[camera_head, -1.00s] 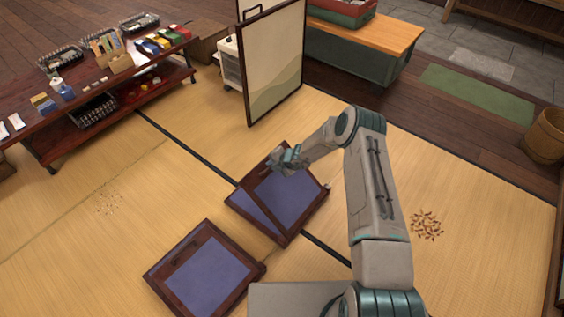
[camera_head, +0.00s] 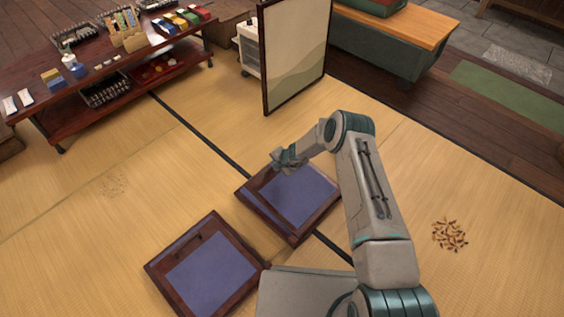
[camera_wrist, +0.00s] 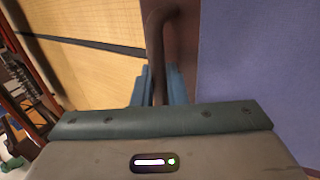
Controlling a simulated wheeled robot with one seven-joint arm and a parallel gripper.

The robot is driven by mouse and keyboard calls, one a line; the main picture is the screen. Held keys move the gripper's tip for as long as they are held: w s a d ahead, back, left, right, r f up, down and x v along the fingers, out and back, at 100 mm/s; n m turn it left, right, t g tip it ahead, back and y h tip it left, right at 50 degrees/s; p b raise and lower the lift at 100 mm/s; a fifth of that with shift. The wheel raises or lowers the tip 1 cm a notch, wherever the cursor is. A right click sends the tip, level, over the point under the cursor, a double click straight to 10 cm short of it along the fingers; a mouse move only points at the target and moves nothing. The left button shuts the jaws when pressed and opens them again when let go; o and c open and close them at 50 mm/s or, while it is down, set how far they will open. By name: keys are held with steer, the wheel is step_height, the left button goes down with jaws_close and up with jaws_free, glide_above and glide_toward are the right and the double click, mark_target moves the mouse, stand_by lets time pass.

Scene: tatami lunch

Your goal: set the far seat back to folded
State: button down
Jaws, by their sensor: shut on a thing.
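The far seat (camera_head: 322,211) is a dark wood frame with a purple-blue cushioned panel, on the tatami in the middle of the head view. Its back panel lies low over the seat part, nearly flat, with a thin blue strip showing at its left. My gripper (camera_head: 280,163) is at the panel's far left edge. In the wrist view, the gripper's blue fingers (camera_wrist: 157,88) are shut on a dark bar handle (camera_wrist: 157,35) on the wood frame, beside the purple panel (camera_wrist: 255,60). Whether the panel touches the seat beneath cannot be told.
A second, nearer seat (camera_head: 208,280) of the same kind lies at the lower left. A standing screen (camera_head: 294,60) is behind the far seat, a low goods shelf (camera_head: 100,85) at the upper left. Brown scattered bits (camera_head: 450,235) lie at right.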

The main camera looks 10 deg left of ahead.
steer(key=shift+s+d+f+b+x, duration=0.15)
steer(key=shift+b+x, duration=0.35)
steer(key=shift+x, duration=0.25)
steer(key=shift+s+f+b+x, duration=0.1)
steer(key=shift+b+x, duration=0.4)
steer(key=shift+x, duration=0.3)
steer(key=shift+s+d+f+b+x, duration=0.15)
steer(key=shift+b+x, duration=0.35)
steer(key=shift+x, duration=0.25)
steer(key=shift+a, duration=0.15)
steer(key=c, duration=1.5)
jaws_free()
steer(key=shift+s+f, duration=0.1)
steer(key=shift+c, duration=0.2)
steer(key=shift+d+f, duration=0.2)
steer(key=shift+d, duration=0.2)
steer(key=shift+r, duration=0.1)
